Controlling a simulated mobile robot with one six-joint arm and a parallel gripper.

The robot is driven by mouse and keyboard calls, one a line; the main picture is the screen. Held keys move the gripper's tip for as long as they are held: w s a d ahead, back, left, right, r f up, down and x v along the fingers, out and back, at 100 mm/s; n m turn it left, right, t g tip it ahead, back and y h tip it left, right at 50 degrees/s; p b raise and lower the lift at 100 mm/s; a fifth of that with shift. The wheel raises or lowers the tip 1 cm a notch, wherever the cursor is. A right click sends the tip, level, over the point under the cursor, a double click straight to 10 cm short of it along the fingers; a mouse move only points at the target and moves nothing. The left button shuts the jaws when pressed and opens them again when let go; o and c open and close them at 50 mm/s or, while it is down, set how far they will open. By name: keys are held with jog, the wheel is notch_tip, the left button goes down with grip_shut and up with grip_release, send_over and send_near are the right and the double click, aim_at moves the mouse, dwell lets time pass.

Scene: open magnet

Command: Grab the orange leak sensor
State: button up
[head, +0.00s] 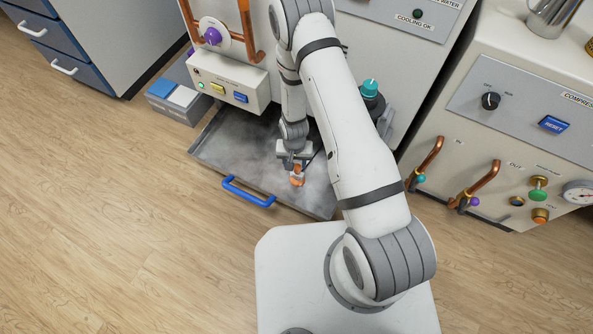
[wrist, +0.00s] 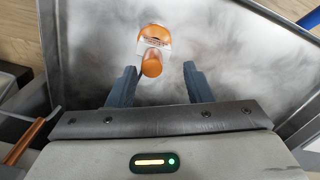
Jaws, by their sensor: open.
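The orange leak sensor (wrist: 153,62) lies in the metal drip tray (wrist: 95,60), with an orange rounded body and a pale band around it. In the head view the orange sensor (head: 297,176) shows just below my gripper (head: 295,163). In the wrist view my gripper (wrist: 157,82) is open, with one dark finger on each side. The near end of the sensor reaches between the fingertips, closer to the left finger. Its far end lies beyond them. I cannot tell whether the left finger touches it.
The tray (head: 225,143) is pulled out at floor level and has a blue handle (head: 248,192) at its front. A cabinet with a purple knob (head: 212,37) stands behind it. A teal-capped part (head: 370,88) stands right of my arm. Wooden floor is clear at left.

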aim_at(297, 170)
jog(key=f+b, duration=0.1)
jog(key=f, duration=0.1)
jog(key=f+b, duration=0.2)
jog(key=d+f+b, duration=0.1)
jog(key=f, duration=0.1)
jog(key=shift+f+b, duration=0.25)
jog(key=shift+b, duration=0.15)
jog(key=shift+c, duration=0.5)
grip_shut()
